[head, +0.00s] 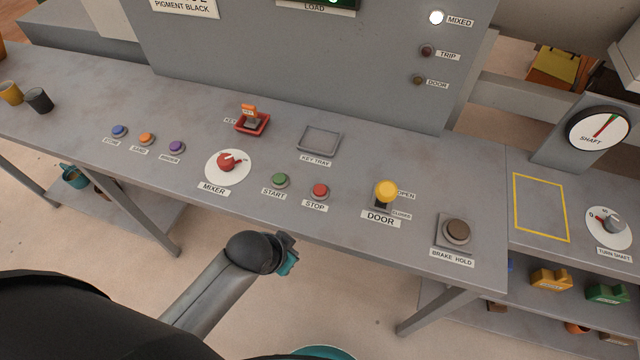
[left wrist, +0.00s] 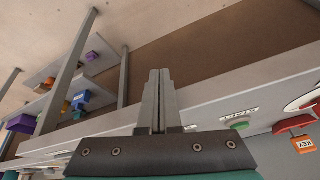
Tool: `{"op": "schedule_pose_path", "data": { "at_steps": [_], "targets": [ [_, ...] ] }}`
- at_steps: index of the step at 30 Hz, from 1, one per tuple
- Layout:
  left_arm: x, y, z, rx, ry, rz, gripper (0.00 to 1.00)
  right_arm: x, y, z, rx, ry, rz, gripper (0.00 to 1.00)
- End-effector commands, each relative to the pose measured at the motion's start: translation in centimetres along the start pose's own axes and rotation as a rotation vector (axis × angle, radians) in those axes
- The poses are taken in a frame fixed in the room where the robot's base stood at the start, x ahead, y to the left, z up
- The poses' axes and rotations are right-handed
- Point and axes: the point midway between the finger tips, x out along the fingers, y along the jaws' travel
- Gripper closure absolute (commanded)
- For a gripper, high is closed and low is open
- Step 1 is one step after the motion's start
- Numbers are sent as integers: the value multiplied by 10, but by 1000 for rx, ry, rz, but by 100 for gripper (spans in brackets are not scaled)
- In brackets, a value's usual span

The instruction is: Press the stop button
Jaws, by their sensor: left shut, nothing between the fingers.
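The stop button (head: 320,190) is a red round button in a grey ring on the grey console, with a STOP label just below it. The green start button (head: 280,180) sits to its left; it also shows in the left wrist view (left wrist: 240,126). My left gripper (head: 288,262) is below and in front of the console's front edge in the head view, apart from the buttons. In the left wrist view its fingers (left wrist: 160,80) are together and empty. The stop button is not visible in the left wrist view. My right gripper is not in view.
The red mixer knob (head: 228,164) is left of the start button. The yellow door lever (head: 386,192) and brake hold button (head: 457,232) are to the right. A red key holder (head: 252,124) and a key tray (head: 320,140) lie behind. The console edge is close to my gripper.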

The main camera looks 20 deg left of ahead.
Motion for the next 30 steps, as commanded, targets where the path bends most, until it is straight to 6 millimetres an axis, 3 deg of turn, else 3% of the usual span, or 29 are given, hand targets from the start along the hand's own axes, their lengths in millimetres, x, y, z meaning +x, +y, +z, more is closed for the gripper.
{"op": "schedule_pose_path", "data": {
  "at_steps": [1, 8, 12, 17, 21, 30],
  "targets": [
    [-17, 0, -13, 16, 20, 1, 100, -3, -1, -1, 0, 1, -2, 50],
    [-75, 3, -57, 105, 98, 12, 100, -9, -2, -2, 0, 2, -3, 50],
    [-106, 5, -100, 272, 201, 20, 100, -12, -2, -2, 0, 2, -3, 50],
    [-107, 1, -136, 465, 293, 17, 100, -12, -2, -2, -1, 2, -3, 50],
    [-101, -14, -161, 613, 353, -2, 100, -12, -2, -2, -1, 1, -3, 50],
    [-95, -50, -189, 784, 410, -51, 100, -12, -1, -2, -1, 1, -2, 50]
  ]
}}
